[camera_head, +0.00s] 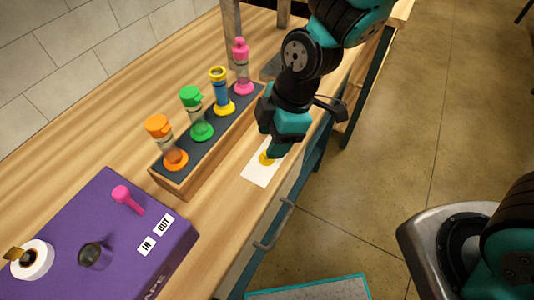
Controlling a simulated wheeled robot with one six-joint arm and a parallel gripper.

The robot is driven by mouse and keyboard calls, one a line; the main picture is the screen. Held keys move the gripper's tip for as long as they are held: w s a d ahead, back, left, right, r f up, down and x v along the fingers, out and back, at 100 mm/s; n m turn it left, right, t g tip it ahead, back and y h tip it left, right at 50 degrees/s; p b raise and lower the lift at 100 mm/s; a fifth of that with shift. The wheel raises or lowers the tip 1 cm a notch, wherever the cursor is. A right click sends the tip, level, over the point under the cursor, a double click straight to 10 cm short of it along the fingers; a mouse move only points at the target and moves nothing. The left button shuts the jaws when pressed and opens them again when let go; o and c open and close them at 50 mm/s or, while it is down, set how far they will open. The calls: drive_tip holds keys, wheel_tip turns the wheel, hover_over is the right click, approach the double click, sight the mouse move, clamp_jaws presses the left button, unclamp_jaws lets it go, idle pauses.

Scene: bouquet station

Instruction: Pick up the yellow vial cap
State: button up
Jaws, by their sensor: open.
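The yellow vial cap (266,158) lies on a white card (258,174) near the front edge of the wooden table, and it is partly hidden by my gripper. My gripper (276,147) is open and points down right above the cap; I cannot tell whether the fingers touch it or surround it. The vial with blue content and a yellow rim and base (221,91) stands upright in the rack (202,178), behind and left of my gripper.
The rack also holds orange (160,126), green (191,97) and pink (240,53) capped vials. A purple box (90,215) with a pink lever and IN and OUT labels stands at the lower left. A drawer handle (273,226) sticks out below the table edge.

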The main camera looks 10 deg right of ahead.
sight(264, 160)
drive_tip(key=x, duration=0.4)
drive_tip(key=shift+d+f+p, duration=0.1)
drive_tip(key=shift+f+p, duration=0.1)
drive_tip(key=shift+p, duration=0.1)
drive_tip(key=shift+c, duration=0.4)
drive_tip(key=c, duration=0.7)
drive_tip(key=shift+r, duration=0.1)
drive_tip(key=shift+c, duration=0.2)
